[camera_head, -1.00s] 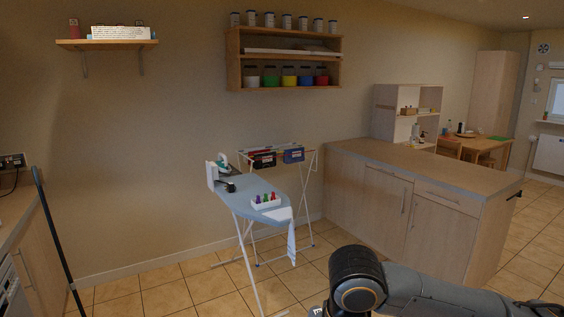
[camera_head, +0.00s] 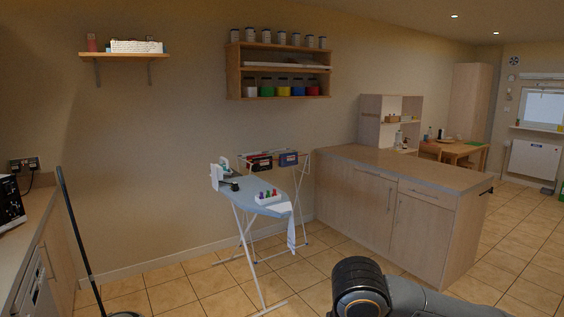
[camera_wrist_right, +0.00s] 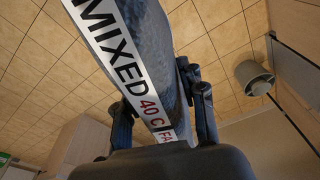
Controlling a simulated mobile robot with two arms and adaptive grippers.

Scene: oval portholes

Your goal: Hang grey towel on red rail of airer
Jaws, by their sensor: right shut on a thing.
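The airer (camera_head: 303,181) is a white folding frame standing behind the ironing board in the head view. A dark red-and-black cloth (camera_head: 258,162) and a blue cloth (camera_head: 288,158) hang on it. I cannot make out its separate rail colours. In the right wrist view my right gripper (camera_wrist_right: 163,112) is shut on a dark grey-blue, cloth-like thing (camera_wrist_right: 150,40) with a white strip lettered "MIXED 40 C". I cannot tell whether this is the grey towel. The gripper is away from the airer, over tiled floor. My left gripper is not in view.
The ironing board (camera_head: 240,196), with an iron, a white tray (camera_head: 268,198) and a white cloth (camera_head: 291,232), blocks part of the airer's front. A wooden counter (camera_head: 400,172) stands to its right. A dark pole (camera_head: 80,240) leans at left. The tiled floor between is clear.

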